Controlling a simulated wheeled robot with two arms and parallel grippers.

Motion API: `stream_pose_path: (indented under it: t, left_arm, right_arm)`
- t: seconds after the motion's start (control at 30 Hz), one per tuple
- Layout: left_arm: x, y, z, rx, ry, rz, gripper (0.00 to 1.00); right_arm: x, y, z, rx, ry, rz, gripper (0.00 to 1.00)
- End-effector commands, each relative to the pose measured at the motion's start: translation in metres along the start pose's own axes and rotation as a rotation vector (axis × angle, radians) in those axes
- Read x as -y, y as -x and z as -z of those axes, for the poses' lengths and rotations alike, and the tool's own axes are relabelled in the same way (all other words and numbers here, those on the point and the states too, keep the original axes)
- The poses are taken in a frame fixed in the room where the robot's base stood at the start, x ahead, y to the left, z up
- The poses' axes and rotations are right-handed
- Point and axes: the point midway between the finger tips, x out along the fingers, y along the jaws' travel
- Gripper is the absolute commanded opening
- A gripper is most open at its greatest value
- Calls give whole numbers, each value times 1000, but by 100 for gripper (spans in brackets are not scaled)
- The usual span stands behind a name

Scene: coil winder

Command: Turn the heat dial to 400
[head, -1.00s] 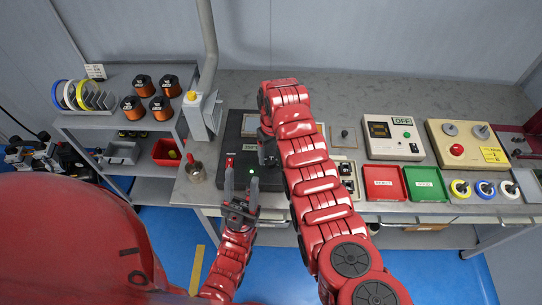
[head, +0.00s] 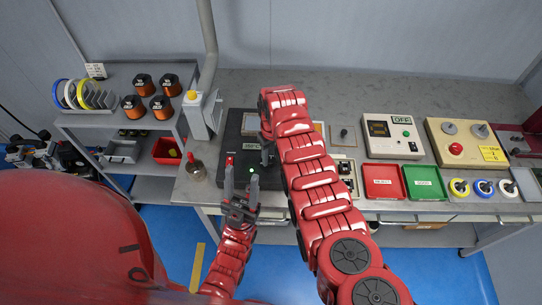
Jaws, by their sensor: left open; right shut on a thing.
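A black unit (head: 232,124) stands on the bench in front of me, with a red switch (head: 230,160) and a green light (head: 252,170) on it. My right arm arches over this unit, and my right gripper (head: 267,152) points down at its right part. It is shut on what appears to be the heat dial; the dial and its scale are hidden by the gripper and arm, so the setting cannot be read. My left gripper (head: 241,188) is open and empty at the unit's front edge, its fingers pointing away from me.
A rack (head: 115,117) holds copper spools. Right of my arm are a display box (head: 391,135), a red tray (head: 384,183) and a green tray (head: 424,183).

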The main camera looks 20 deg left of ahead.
Motion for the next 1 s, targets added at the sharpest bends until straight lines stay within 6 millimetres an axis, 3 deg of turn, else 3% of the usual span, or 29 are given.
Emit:
stream_pose_path:
  t: [0.47, 1.0]
  left_arm:
    - [0, 2, 0, 0, 0, 0, 50]
    - [-1, 23, -4, 0, 0, 0, 50]
  right_arm:
    - [0, -2, -2, 1, -63, 1, 0]
    - [-1, -4, -2, -21, -479, 1, 0]
